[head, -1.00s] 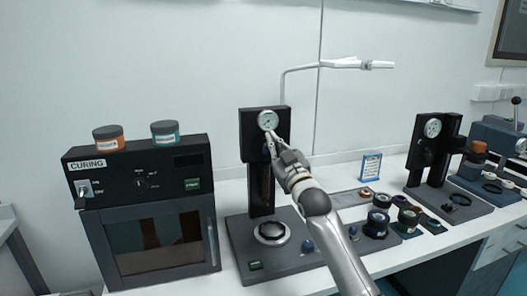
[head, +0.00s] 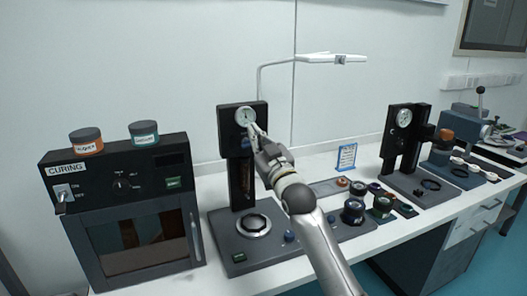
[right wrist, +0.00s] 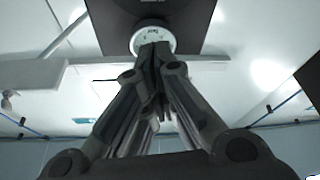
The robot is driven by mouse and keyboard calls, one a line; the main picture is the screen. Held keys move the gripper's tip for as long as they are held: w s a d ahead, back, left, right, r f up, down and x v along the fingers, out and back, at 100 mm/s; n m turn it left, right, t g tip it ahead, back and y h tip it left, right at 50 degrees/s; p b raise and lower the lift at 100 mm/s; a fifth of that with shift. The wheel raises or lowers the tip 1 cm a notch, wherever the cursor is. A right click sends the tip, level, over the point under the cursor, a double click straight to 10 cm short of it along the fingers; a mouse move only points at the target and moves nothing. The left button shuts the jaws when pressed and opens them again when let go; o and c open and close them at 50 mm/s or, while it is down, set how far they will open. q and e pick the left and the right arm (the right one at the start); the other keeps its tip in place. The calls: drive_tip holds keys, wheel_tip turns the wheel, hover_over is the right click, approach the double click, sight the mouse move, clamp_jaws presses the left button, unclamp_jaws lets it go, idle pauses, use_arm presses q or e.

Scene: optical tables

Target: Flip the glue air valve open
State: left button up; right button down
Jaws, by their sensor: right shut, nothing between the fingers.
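The glue station (head: 236,203) is a black upright column on a grey base, left of the middle in the head view. A round white gauge (head: 245,117) sits at its top; it also shows at the top of the right wrist view (right wrist: 153,37), partly covered by my fingers. My right gripper (head: 254,128) is shut and empty, its fingertips just in front of the gauge's lower right edge. In the right wrist view the closed fingers (right wrist: 154,50) overlap the gauge's lower part. I cannot tell whether they touch. I cannot make out the air valve; the fingers may hide it. My left gripper is not in view.
A black curing oven (head: 115,170) with two jars on top stands close on the left. Several small jars (head: 353,210) stand right of the base. A second gauge stand (head: 400,150) is farther right. A white lamp arm (head: 300,60) rises behind.

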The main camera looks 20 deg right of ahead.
drive_tip(key=b+v, duration=0.1)
drive_tip(key=v, duration=0.4)
drive_tip(key=shift+s+d+f, duration=0.1)
drive_tip(key=shift+s+d, duration=0.1)
